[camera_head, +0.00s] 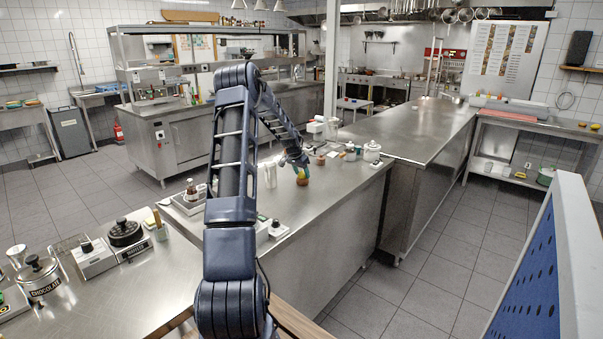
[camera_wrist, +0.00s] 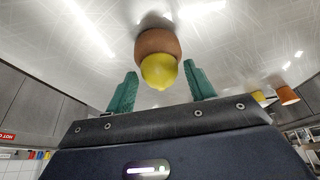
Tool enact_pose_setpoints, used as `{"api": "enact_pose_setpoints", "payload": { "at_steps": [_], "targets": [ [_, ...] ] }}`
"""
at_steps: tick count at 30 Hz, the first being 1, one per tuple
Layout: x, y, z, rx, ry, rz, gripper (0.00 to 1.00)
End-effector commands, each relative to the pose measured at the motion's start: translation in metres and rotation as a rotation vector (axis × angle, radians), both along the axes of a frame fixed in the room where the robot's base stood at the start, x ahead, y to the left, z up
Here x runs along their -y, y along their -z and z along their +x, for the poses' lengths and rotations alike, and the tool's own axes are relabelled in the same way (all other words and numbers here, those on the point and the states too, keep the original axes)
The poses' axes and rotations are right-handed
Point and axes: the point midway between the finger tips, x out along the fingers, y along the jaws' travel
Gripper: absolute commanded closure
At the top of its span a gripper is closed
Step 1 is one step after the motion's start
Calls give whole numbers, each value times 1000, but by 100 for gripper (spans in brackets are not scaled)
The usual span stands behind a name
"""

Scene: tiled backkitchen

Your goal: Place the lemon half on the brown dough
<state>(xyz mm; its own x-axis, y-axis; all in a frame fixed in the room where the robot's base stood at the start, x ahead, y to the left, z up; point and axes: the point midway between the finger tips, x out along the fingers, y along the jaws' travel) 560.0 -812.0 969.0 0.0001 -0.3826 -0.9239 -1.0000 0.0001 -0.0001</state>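The brown dough (camera_wrist: 157,42) sits on the steel counter in the wrist view, where the scene appears upside down. The yellow lemon half (camera_wrist: 160,71) rests against the dough's upper side, and the two appear to touch. My gripper (camera_wrist: 160,69) has its green fingers apart, one on each side of the lemon half, with visible gaps on both sides. In the head view, my gripper (camera_head: 299,160) is just above the dough (camera_head: 303,182), with the lemon half (camera_head: 301,171) small between them.
A small brown pot (camera_head: 321,160) and white lidded jars (camera_head: 372,151) stand right of my gripper.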

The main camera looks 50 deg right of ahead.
Motion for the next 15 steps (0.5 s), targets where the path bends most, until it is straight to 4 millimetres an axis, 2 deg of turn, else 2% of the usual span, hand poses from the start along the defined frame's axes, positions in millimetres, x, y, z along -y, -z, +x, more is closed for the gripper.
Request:
{"api": "enact_pose_setpoints", "payload": {
  "at_steps": [10,15],
  "targets": [
    [0,-2,0,0,0,0,37],
    [-5,-15,0,1,0,-1,37]
  ]
}}
